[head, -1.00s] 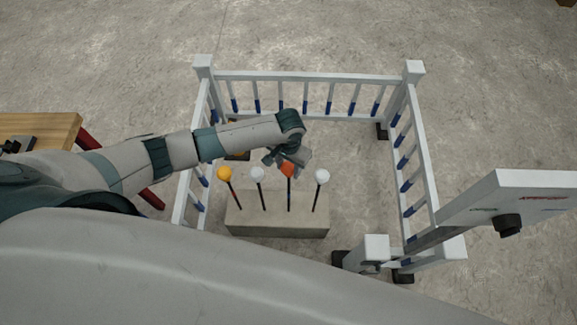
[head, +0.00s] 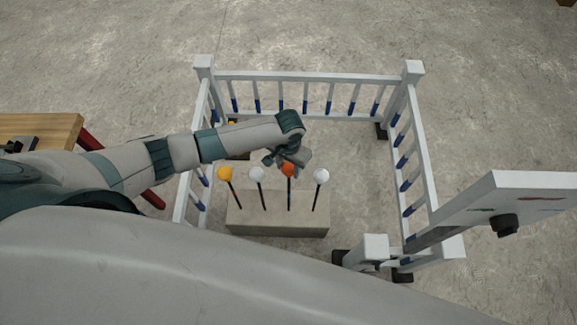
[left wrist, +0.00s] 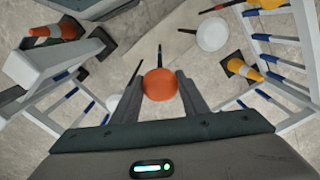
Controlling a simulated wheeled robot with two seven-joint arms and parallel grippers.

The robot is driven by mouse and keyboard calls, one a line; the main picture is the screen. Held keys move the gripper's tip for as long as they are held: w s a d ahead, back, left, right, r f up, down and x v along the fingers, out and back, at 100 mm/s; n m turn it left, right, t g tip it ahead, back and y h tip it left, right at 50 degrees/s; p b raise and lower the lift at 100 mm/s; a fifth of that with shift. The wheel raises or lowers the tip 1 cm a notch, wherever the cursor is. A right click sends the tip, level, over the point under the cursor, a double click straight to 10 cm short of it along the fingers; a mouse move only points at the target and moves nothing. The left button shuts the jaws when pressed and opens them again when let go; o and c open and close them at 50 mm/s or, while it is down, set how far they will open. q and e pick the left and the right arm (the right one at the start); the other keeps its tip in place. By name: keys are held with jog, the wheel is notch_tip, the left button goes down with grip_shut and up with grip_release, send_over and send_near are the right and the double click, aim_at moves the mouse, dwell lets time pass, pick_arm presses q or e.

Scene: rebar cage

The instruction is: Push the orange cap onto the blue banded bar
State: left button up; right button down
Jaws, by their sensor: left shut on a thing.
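The orange cap (head: 288,170) is between the fingers of my left gripper (head: 287,161), which is shut on it. It also shows in the left wrist view (left wrist: 160,84), a round orange ball between the two grey fingers. The blue banded bar (head: 289,191) stands upright on the concrete block, directly below the cap in the head view. In the left wrist view a thin dark bar (left wrist: 159,54) runs out from behind the cap. The cap hides the bar's top end, so I cannot tell how far it sits on. My right gripper is not in view.
Neighbouring bars carry a yellow-orange cap (head: 225,174) and two white caps (head: 257,174) (head: 321,177). The concrete block (head: 278,226) sits inside a white railing (head: 310,77) with blue-banded balusters. Traffic cones (left wrist: 62,31) (left wrist: 242,69) show in the wrist view. A wooden table (head: 50,128) is at left.

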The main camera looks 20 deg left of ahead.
aim_at(289, 173)
pick_arm(q)
jog(key=shift+p, duration=0.45)
jog(key=shift+f+b, duration=1.4)
jog(key=shift+f, duration=1.15)
dwell(0.5)
jog(key=o, duration=1.1)
jog(key=shift+r, duration=0.2)
notch_tip(289, 173, up, 17)
jog(key=b, duration=0.1)
dwell(0.7)
